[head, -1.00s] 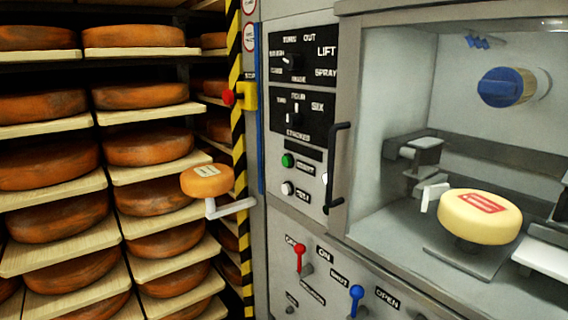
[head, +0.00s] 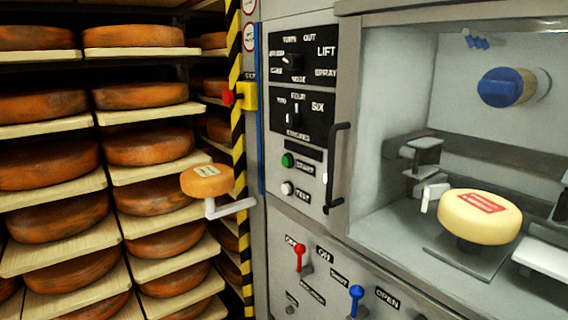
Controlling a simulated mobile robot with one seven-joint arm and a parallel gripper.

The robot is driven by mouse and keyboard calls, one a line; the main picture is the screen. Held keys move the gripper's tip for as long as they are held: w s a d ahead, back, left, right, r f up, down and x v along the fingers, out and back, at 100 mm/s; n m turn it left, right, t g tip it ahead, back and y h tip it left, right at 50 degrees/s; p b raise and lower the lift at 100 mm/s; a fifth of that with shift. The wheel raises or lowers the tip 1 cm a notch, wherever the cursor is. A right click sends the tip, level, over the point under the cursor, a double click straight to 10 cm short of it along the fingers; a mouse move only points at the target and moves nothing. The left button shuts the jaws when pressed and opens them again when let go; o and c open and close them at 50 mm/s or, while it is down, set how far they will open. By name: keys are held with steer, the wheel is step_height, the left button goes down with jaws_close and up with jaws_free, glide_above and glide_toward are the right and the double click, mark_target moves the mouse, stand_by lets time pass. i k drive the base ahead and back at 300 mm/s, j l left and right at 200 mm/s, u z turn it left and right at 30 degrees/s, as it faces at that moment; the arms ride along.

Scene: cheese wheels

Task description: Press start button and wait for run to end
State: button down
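The green start button (head: 288,160) is on the grey machine's front panel, beside a label that reads START. A white button (head: 287,188) labelled TEST is just below it. Inside the machine's chamber (head: 390,215), a pale yellow cheese wheel (head: 465,228) with a red label on top rests on a small support. A blue nozzle-like part (head: 503,87) sticks out of the chamber's back wall. My gripper is not in view.
Two selector knobs sit above the buttons. A black handle (head: 335,165) stands out right of them. Red (head: 299,255) and blue (head: 356,297) levers are below. A small orange cheese (head: 207,180) rests on a side arm. Racks of cheese wheels fill the left. A red stop button (head: 228,97) is on a yellow box.

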mark_target(286, 161)
steer(key=i+j+z, duration=0.1)
steer(key=z, duration=0.25)
steer(key=i+j+z, duration=0.15)
steer(key=z, duration=0.2)
steer(key=i+j+z, duration=0.3)
steer(key=k+l, duration=0.05)
steer(key=l, duration=0.05)
